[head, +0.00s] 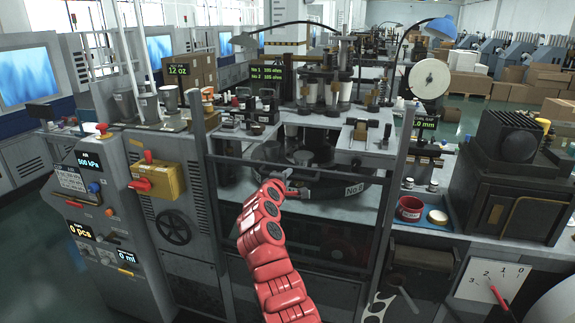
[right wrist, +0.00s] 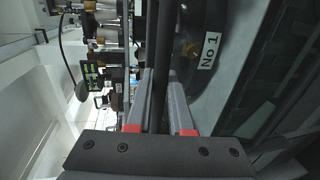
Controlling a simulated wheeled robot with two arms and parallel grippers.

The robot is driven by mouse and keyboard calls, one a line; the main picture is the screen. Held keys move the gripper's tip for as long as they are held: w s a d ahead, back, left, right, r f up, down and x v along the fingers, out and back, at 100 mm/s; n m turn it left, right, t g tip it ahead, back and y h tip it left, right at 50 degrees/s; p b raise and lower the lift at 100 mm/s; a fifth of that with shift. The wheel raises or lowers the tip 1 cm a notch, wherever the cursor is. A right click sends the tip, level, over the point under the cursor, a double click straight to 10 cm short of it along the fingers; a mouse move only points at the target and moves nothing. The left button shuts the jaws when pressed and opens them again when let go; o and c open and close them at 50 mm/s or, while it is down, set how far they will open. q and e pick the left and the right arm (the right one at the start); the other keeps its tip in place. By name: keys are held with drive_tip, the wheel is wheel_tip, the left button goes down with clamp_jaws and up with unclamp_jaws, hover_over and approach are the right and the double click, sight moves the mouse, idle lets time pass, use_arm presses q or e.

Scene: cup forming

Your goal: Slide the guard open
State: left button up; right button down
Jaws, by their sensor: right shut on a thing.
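The guard (head: 330,178) is a dark open frame with an upright post at each side and horizontal rails, across the front of the forming machine. The head view shows the fingertips only small. My left gripper is not in view.
Behind the guard are the machine's dark round table (head: 345,194) and tooling. A grey control cabinet (head: 105,210) with a yellow box (head: 158,182) and red levers stands left. A red cup (head: 410,209) sits on the right bench, beside a large dark machine (head: 505,185).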

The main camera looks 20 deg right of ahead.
drive_tip(key=b, duration=0.8)
approach(291, 209)
drive_tip(key=x, duration=0.5)
drive_tip(key=shift+w+d+f, duration=0.1)
drive_tip(key=shift+w+f, duration=0.05)
drive_tip(key=shift+w, duration=0.05)
drive_tip(key=c, duration=0.8)
unclamp_jaws()
drive_tip(key=shift+s, duration=0.1)
drive_tip(key=v, duration=1.7)
